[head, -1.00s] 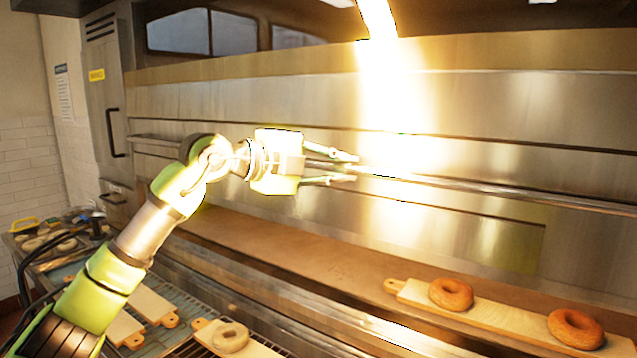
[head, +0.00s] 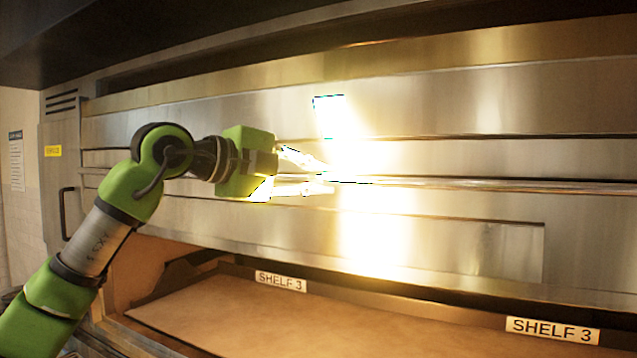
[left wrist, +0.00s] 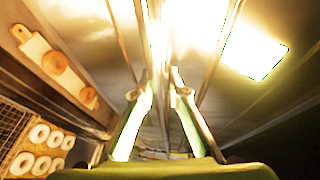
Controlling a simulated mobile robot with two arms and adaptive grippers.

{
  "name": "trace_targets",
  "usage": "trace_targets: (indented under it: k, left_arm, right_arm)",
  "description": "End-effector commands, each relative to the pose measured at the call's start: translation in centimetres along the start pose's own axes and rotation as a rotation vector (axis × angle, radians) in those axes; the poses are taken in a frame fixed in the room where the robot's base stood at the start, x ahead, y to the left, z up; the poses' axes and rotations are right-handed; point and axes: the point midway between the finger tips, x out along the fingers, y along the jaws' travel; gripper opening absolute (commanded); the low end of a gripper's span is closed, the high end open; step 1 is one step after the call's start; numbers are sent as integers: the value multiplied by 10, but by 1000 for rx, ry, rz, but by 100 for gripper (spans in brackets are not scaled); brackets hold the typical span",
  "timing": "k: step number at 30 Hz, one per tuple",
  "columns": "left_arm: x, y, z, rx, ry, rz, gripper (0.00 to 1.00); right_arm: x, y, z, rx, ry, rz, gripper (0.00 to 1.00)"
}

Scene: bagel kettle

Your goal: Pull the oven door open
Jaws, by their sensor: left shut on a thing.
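The oven door (head: 440,235) is a wide brushed-steel panel across the head view. Its long horizontal handle bar (head: 480,185) runs to the right edge. My left gripper (head: 328,180) comes in from the left and is shut on the handle bar near a bright glare. The glare hides the exact contact. In the left wrist view, my left gripper's fingers (left wrist: 160,88) close in on the bar between them, partly washed out. I cannot tell how far the door stands open. My right gripper is not in view.
The left wrist view shows a wooden board (left wrist: 35,45) with two brown bagels and a rack (left wrist: 12,120) with several pale rings. A dark overhang (head: 150,30) crosses the top.

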Motion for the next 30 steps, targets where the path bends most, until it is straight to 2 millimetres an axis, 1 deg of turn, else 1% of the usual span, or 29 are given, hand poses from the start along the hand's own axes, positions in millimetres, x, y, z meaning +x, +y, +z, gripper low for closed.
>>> trace_targets:
  k: [1, 4, 5, 6, 7, 14, 16, 17, 20, 23, 30]
  left_arm:
    - [1, 2, -1, 0, 2, 3, 0]
    - [1, 2, -1, 0, 2, 4, 0]
    - [1, 2, -1, 0, 3, 5, 16]
    - [1, 2, -1, 0, 3, 5, 27]
    - [1, 2, -1, 0, 3, 5, 32]
    - [1, 2, -1, 0, 3, 4, 32]
    - [1, 2, -1, 0, 2, 4, 32]
    - [0, 2, -1, 0, 2, 4, 32]
    - [-6, 1, 0, 0, 2, 2, 32]
    - [-21, 1, 1, 1, 0, 2, 32]
    - [-73, 1, 1, 1, -1, 2, 32]
  right_arm:
    - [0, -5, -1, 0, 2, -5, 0]
    - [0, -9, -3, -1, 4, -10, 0]
    - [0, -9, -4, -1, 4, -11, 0]
    - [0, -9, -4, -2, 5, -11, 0]
    - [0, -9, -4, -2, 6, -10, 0]
    - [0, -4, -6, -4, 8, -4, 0]
    - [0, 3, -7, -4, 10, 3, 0]
    - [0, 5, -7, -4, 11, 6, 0]
    - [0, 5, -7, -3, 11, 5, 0]
    - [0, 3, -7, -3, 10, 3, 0]
    - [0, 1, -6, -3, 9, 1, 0]
